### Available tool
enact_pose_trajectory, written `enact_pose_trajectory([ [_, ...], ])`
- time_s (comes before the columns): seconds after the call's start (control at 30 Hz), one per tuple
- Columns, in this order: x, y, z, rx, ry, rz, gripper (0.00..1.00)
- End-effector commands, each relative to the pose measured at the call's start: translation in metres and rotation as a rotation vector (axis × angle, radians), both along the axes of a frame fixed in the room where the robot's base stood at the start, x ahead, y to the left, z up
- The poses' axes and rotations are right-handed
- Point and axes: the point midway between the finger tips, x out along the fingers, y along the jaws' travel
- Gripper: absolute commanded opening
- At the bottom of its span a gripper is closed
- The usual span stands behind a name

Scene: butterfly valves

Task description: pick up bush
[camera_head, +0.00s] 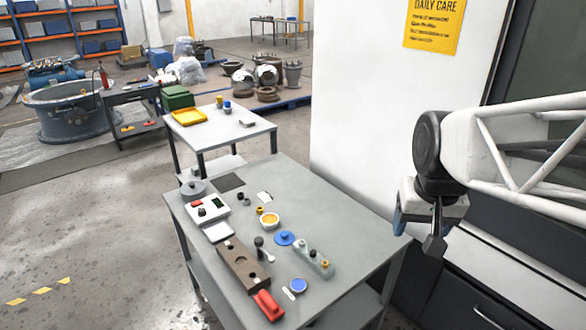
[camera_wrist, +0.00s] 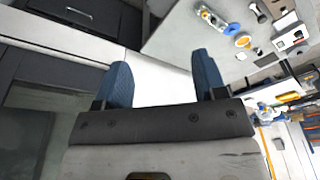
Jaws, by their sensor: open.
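My gripper (camera_head: 418,220) hangs right of the grey table (camera_head: 330,200), beyond its right edge. In the wrist view its two blue fingers (camera_wrist: 160,75) stand wide apart with nothing between them. Small parts that could be the bush lie on the table: a small brass-coloured piece (camera_head: 259,210) behind a white bowl with yellow contents (camera_head: 270,221), and small dark cylinders (camera_head: 240,197) farther back. I cannot tell for sure which is the bush. My gripper is well apart from all of them.
A brown block with holes (camera_head: 240,265), a red part (camera_head: 268,305), a blue disc (camera_head: 284,238), a grey fitting (camera_head: 316,262) and a white device (camera_head: 207,209) also lie on the table. The table's right side is bare. A white wall (camera_head: 370,120) stands behind.

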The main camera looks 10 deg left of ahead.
Motion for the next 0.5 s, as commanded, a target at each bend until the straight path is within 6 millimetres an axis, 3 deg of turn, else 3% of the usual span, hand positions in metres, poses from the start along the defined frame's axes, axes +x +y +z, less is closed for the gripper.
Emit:
enact_pose_trajectory([
  [0.5, 0.119, 0.043, 0.005, 0.010, 0.037, 0.004, 0.64],
])
